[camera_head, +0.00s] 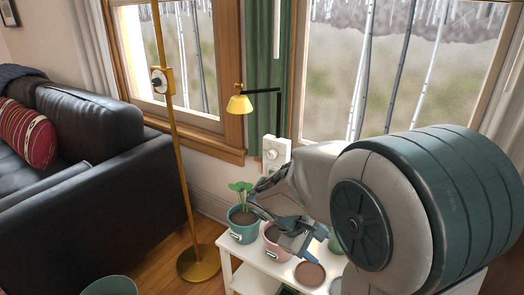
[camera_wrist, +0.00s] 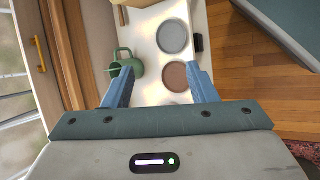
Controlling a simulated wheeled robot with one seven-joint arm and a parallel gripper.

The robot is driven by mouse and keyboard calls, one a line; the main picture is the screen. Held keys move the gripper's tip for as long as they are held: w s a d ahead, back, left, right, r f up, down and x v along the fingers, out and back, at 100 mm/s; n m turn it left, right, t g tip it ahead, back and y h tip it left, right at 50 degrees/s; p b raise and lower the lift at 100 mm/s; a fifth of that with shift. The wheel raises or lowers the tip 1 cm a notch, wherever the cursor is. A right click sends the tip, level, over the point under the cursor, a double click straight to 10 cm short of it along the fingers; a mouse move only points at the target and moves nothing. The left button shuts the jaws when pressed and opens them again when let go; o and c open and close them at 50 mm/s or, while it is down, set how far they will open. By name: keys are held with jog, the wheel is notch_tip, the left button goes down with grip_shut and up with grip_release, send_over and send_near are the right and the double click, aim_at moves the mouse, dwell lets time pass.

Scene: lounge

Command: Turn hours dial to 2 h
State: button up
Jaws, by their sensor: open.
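A white box with a round dial (camera_head: 272,154) stands by the window, behind my arm in the head view. A second round dial (camera_head: 158,82) sits in a brass plate on the floor lamp's pole. I cannot read markings on either dial, so I cannot tell which is the hours dial or its setting. My gripper (camera_head: 312,242) is low over the white plant table, in front of the white box and apart from both dials. In the wrist view my gripper (camera_wrist: 160,76) is open, with nothing between its blue fingers. Neither dial shows there.
The white table (camera_wrist: 148,45) holds a green watering can (camera_wrist: 138,68), a grey saucer (camera_wrist: 173,37) and a terracotta saucer (camera_wrist: 174,78). A potted plant (camera_head: 243,220) and a pink pot (camera_head: 272,248) stand near my gripper. A yellow lamp (camera_head: 240,104) overhangs; a black sofa (camera_head: 120,190) is left.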

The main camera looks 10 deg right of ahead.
jog(key=w+a+r+n+t+h+p, duration=0.1)
jog(key=w+r+n+t+h, duration=0.2)
jog(key=w, duration=0.4)
jog(key=n+t+h+p, duration=0.2)
jog(key=n+t, duration=0.8)
jog(key=n, duration=0.2)
send_near(270, 155)
jog(key=b+x, duration=0.1)
jog(key=x, duration=0.7)
jog(key=shift+w+d, duration=0.25)
jog(key=shift+d, duration=0.05)
jog(key=c, duration=1)
